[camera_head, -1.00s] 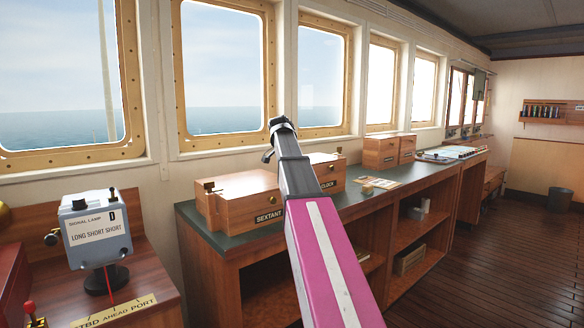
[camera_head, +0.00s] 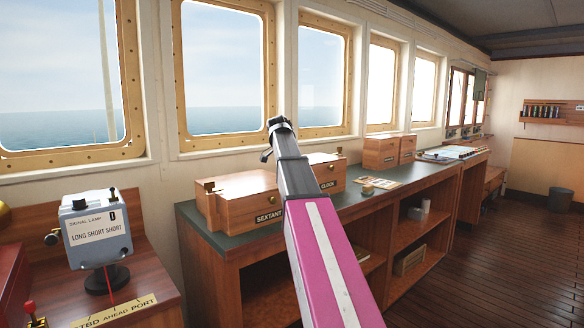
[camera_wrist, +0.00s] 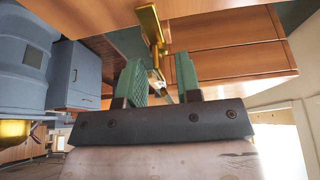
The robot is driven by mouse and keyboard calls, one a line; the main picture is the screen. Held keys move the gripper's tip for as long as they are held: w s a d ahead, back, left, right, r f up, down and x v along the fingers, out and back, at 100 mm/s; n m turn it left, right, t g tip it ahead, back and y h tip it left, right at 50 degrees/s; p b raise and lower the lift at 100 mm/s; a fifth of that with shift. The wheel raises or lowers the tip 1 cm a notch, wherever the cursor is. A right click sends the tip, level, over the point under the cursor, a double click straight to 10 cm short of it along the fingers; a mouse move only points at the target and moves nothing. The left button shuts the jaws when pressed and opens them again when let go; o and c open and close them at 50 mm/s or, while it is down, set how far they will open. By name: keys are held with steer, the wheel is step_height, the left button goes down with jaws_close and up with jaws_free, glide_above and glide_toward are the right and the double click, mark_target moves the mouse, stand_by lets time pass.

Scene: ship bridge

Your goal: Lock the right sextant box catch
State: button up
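The wooden box labelled SEXTANT (camera_head: 236,207) stands on the dark green counter top, left of my arm in the head view. In the head view my gripper's fingertips are not clear.
A box labelled CLOCK (camera_head: 328,176) stands just right of my arm. Two more wooden boxes (camera_head: 380,153) stand further along the counter (camera_head: 350,197). A signal lamp (camera_head: 95,230) stands at the left.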

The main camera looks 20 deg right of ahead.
steer(key=shift+r, duration=0.1)
steer(key=v, duration=1)
steer(key=shift+r, duration=0.3)
